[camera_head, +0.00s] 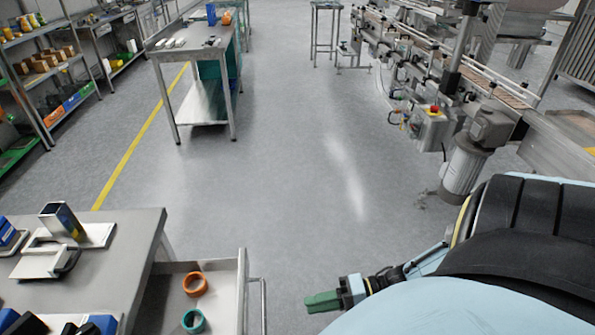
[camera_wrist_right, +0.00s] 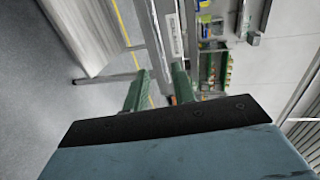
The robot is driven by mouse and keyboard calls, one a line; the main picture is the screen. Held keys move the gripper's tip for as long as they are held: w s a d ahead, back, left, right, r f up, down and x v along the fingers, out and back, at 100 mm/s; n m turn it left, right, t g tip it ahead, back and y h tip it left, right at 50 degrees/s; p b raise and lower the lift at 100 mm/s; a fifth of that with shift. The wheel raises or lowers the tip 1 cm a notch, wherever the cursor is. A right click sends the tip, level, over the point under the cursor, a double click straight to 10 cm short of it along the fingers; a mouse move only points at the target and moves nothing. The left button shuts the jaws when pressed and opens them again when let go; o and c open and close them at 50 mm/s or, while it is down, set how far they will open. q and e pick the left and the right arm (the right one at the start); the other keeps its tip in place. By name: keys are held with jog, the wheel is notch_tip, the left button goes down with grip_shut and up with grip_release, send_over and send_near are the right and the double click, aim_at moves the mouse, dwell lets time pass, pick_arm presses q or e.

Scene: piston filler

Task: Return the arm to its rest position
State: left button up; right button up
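My right arm fills the lower right of the head view. Its gripper (camera_head: 322,301), with green fingers, points left over the open floor beside the drawer cart. In the right wrist view the two green fingers of the right gripper (camera_wrist_right: 160,88) stand apart with a clear gap, and no object is held between them. The floor and distant furniture show past them. My left gripper is not in view.
A steel workbench (camera_head: 115,250) with a device is at lower left. Its open drawer (camera_head: 228,300) holds an orange ring (camera_head: 195,284) and a teal ring (camera_head: 193,321). A filling machine (camera_head: 465,165) stands at right. The middle floor is clear.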

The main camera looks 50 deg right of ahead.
jog(key=shift+s+d+r, duration=0.1)
jog(key=shift+s+d, duration=0.15)
jog(key=shift+d, duration=0.1)
dwell(0.4)
